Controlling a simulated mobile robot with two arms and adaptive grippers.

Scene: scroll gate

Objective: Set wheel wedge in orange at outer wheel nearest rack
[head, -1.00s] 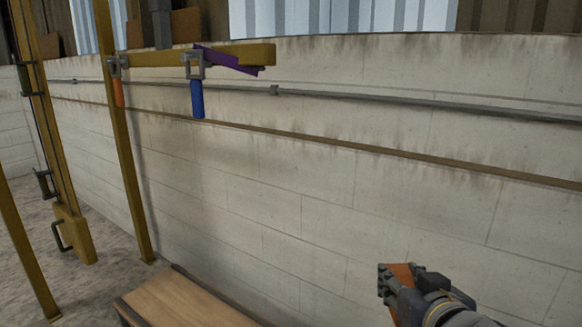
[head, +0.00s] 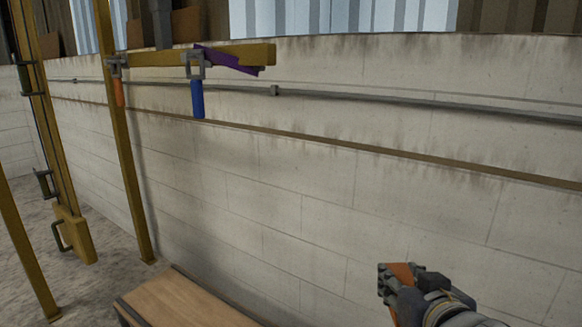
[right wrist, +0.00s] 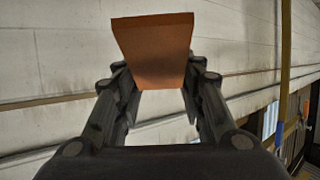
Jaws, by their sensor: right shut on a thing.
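My right gripper (head: 396,282) is at the lower right of the head view, in front of the pale block wall. It is shut on an orange wedge (head: 402,271), whose edge shows between the fingers. In the right wrist view the wedge (right wrist: 155,50) sits between the two fingertips (right wrist: 155,85), its broad orange face towards the camera. No wheel shows in either view. My left gripper is not in view.
Yellow posts (head: 128,150) stand at left. A wooden-topped bench (head: 185,302) stands by the block wall (head: 330,200).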

